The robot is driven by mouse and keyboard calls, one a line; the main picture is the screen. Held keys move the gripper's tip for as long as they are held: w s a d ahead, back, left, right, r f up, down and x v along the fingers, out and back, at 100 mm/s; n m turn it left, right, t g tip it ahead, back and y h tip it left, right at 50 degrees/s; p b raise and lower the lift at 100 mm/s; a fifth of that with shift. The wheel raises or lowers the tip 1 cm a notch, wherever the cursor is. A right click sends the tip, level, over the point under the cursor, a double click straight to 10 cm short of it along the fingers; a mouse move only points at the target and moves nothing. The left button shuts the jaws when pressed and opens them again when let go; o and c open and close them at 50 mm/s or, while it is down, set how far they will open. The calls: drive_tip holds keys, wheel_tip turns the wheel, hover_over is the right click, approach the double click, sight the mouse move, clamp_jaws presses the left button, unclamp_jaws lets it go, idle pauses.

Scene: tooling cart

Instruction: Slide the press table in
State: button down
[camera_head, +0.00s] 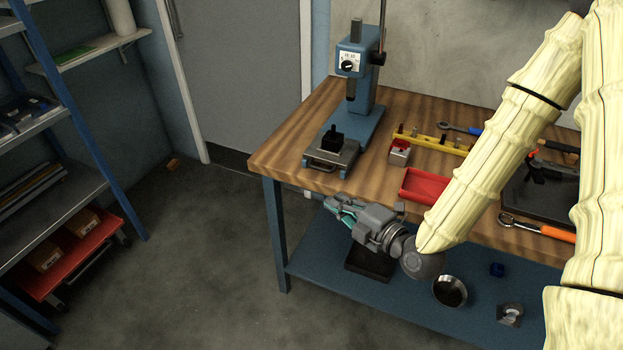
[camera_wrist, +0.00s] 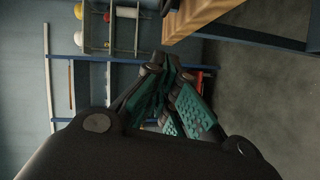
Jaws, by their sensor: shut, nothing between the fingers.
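The blue press (camera_head: 365,95) stands at the left end of the wooden bench. Its grey press table (camera_head: 342,153) sticks out of the press's front towards the bench's front edge, with a bar handle at its near end. A small black block with a knob (camera_head: 333,138) sits on the table. My gripper (camera_head: 333,204) is in front of the bench's front edge, below and apart from the handle. Its teal-padded fingers are shut and empty, and they show large in the wrist view (camera_wrist: 168,65). The press table is not seen in the wrist view.
On the wooden bench (camera_head: 285,140), a grey block (camera_head: 399,152), a red tray (camera_head: 425,185) and a yellow rack (camera_head: 432,142) lie right of the press. A blue lower shelf (camera_head: 350,287) holds a metal bowl (camera_head: 449,291).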

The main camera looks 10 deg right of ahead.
drive_tip(key=shift+w+d+p+x, duration=0.25)
drive_tip(key=shift+d+p+x, duration=0.2)
drive_tip(key=shift+x, duration=1.7)
drive_tip(key=shift+w+d+p+x, duration=0.25)
drive_tip(key=shift+d+p+x, duration=0.15)
drive_tip(key=shift+x, duration=1.75)
drive_tip(key=shift+w+d+p+x, duration=0.3)
drive_tip(key=shift+p+x, duration=0.2)
drive_tip(key=shift+x, duration=1.65)
drive_tip(key=shift+d+r, duration=0.1)
drive_tip(key=shift+r, duration=0.1)
